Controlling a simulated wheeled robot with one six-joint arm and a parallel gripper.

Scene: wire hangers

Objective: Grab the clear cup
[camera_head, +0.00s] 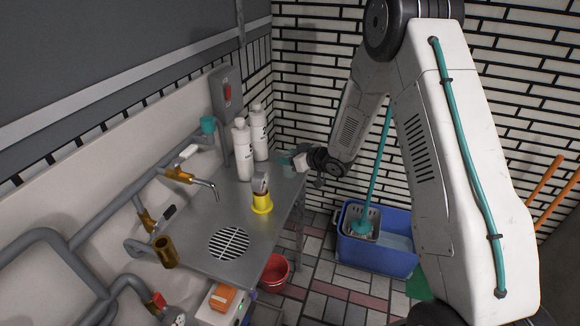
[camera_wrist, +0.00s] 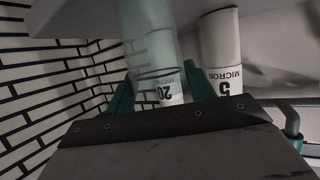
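The clear cup (camera_wrist: 150,45) is see-through and shows upside down in the wrist view, with its rim toward my gripper. It stands by a grey table surface. The two green fingers of my gripper (camera_wrist: 158,72) are apart, one on each side of the cup near its rim; I cannot tell whether they touch it. In the head view my gripper (camera_head: 288,160) is at the table's far right corner beside the white bottles, where the cup is too faint to make out clearly.
A white bottle marked 5 micron (camera_wrist: 222,50) stands close to the cup, and two white bottles (camera_head: 243,150) show on the metal table (camera_head: 205,262). A yellow holder (camera_head: 262,203) stands nearer. A blue mop bucket (camera_head: 375,257) is on the floor at right.

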